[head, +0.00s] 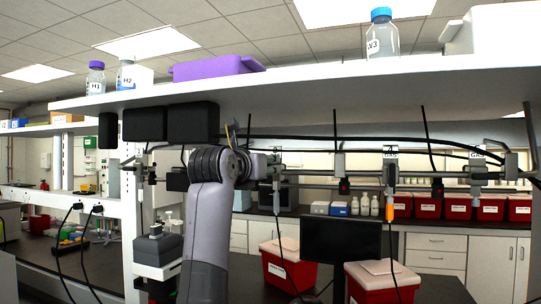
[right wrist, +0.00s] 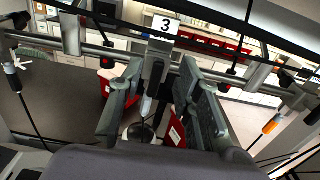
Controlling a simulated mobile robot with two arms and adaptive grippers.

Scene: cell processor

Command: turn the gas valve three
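Gas valve three hangs from the rail. In the right wrist view its white label with a black 3 (right wrist: 165,25) sits above a grey valve body (right wrist: 155,70) with a pale lower tip. My right gripper (right wrist: 163,75) is open, with one finger on each side of this valve. A gap shows beside the valve, and I cannot tell whether either finger touches it. In the head view my right arm rises in the middle, and the right gripper (head: 262,165) is small and mostly hidden at the rail. My left gripper is not in view.
A white shelf (head: 300,90) overhangs the rail, carrying bottles and a purple box (head: 217,67). An orange-tipped valve (head: 390,205) and other fittings hang to the right. Black cables run along the rail. Red bins (head: 383,282) and a black monitor (head: 327,239) stand behind and below.

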